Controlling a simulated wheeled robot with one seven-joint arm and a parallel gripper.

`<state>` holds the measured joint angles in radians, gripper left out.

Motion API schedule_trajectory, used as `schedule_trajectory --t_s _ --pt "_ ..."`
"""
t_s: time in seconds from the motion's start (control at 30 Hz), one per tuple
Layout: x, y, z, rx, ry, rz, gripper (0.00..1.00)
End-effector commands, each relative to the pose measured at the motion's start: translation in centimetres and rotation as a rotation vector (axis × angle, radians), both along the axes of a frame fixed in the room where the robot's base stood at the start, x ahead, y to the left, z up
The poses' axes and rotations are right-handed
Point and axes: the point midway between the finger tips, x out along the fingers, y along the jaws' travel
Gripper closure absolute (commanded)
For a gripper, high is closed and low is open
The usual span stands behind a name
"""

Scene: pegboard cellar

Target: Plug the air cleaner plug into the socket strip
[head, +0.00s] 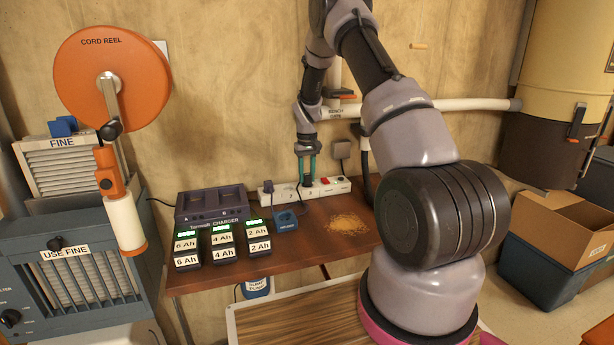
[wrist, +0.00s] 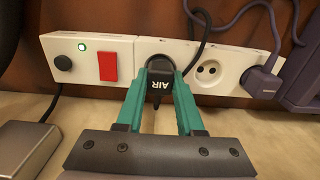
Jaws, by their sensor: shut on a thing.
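The white socket strip (head: 340,187) lies along the back of the bench against the wall. In the wrist view the strip (wrist: 130,50) shows a green-lit button, a red switch, a free round socket (wrist: 209,72) and a grey-purple plug (wrist: 258,80) in an end position. My gripper (head: 307,166) points down over the strip. In the wrist view its green fingers (wrist: 160,100) are shut on the black plug marked AIR (wrist: 159,88). The plug is at the strip's position between the red switch and the free socket. I cannot tell whether its pins are fully in.
A charger (head: 210,205) with several battery packs stands left of the strip. A blue box (head: 286,220) sits in front of it. A brown crumb patch (head: 347,223) lies on the bench. The cord reel (head: 112,80) hangs at left; a pipe (head: 460,104) crosses the wall.

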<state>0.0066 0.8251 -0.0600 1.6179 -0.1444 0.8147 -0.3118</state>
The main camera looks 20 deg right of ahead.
Motion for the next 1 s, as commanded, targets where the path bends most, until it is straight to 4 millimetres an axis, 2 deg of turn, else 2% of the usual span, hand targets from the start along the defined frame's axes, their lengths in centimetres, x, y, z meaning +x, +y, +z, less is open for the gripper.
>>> schedule_trajectory --t_s 0.57,1.0 --pt "-0.03 -0.01 -0.71 0.000 0.001 0.000 1.00" --pt "-0.03 -0.01 0.02 0.000 0.001 0.000 1.00"
